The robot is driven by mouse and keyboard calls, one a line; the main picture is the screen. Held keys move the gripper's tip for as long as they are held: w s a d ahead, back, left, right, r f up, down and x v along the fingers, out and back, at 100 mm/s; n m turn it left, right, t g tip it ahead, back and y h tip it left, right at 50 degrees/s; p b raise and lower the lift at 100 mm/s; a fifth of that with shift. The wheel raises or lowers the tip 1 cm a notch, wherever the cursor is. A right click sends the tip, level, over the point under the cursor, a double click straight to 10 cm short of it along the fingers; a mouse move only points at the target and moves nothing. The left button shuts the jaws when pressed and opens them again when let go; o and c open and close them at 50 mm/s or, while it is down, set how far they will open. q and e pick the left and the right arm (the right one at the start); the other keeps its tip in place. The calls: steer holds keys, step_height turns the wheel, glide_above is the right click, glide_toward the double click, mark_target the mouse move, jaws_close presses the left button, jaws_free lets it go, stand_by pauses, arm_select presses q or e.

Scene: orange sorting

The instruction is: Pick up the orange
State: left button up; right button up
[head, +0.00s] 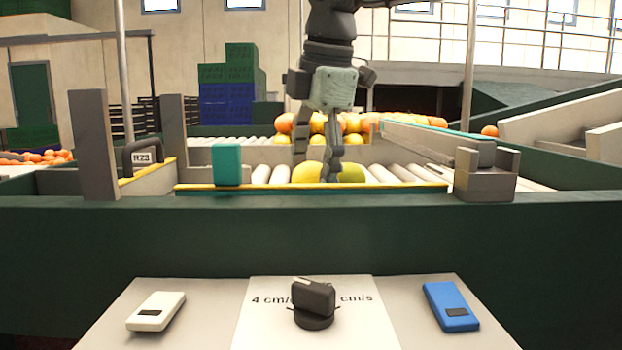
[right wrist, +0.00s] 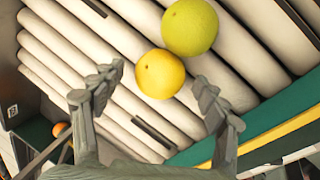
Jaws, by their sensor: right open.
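A yellow-orange orange (head: 307,173) lies on the white roller conveyor, partly hidden by the yellow-edged rail in the head view. It also shows in the right wrist view (right wrist: 160,74), ahead of and between the finger lines. A yellow-green fruit (head: 351,174) lies right beside it, and it also shows in the right wrist view (right wrist: 190,27). My right gripper (head: 317,158) comes down from above over the orange. In the right wrist view my right gripper (right wrist: 158,80) has its fingers wide apart with nothing held. My left gripper is out of view.
More oranges and yellow fruit (head: 350,125) sit behind on the line. A yellow-edged rail (head: 390,188) and a teal block (head: 226,165) stand at the front. A grey post (head: 93,145) rises at left, a grey block (head: 486,180) at right. A panel with several devices lies nearest.

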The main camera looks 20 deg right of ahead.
steer(key=shift+c, duration=0.6)
steer(key=c, duration=1.2)
steer(key=shift+r, duration=0.1)
